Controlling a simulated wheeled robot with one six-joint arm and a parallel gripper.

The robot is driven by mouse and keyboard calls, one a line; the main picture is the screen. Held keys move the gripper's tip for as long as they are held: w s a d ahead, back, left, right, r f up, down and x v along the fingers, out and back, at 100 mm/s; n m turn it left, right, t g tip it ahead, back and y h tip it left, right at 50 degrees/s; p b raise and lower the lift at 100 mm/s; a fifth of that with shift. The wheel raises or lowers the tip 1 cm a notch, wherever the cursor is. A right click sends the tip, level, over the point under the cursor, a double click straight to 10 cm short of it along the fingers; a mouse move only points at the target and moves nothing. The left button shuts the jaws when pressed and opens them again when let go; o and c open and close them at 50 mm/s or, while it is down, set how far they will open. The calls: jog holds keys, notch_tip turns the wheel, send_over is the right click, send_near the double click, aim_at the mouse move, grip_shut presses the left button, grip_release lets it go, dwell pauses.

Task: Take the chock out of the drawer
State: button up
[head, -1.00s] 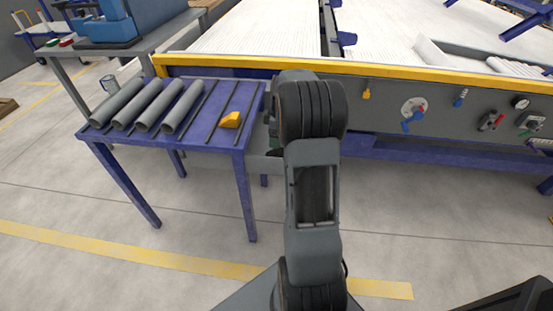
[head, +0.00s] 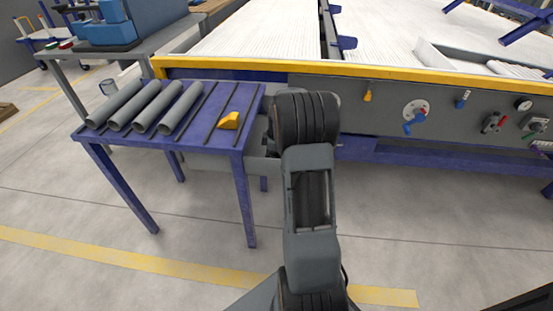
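A yellow-orange chock (head: 230,121) lies on the blue table at its right part, between dark strips. A grey drawer-like box (head: 263,170) shows partly between the table and my arm, under the machine's front edge. The table and my arm hide much of it, and I cannot see what is inside. My gripper is hidden behind my own arm, so its fingers and anything in them do not show.
The blue table (head: 212,142) holds several grey pipes (head: 180,107) on its left part. The machine's yellow edge (head: 400,74) and grey control panel (head: 465,112) stand behind my arm. The floor in front is clear.

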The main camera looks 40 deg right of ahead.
jog(key=c, duration=1)
jog(key=shift+r, duration=0.15)
jog(key=shift+c, duration=0.2)
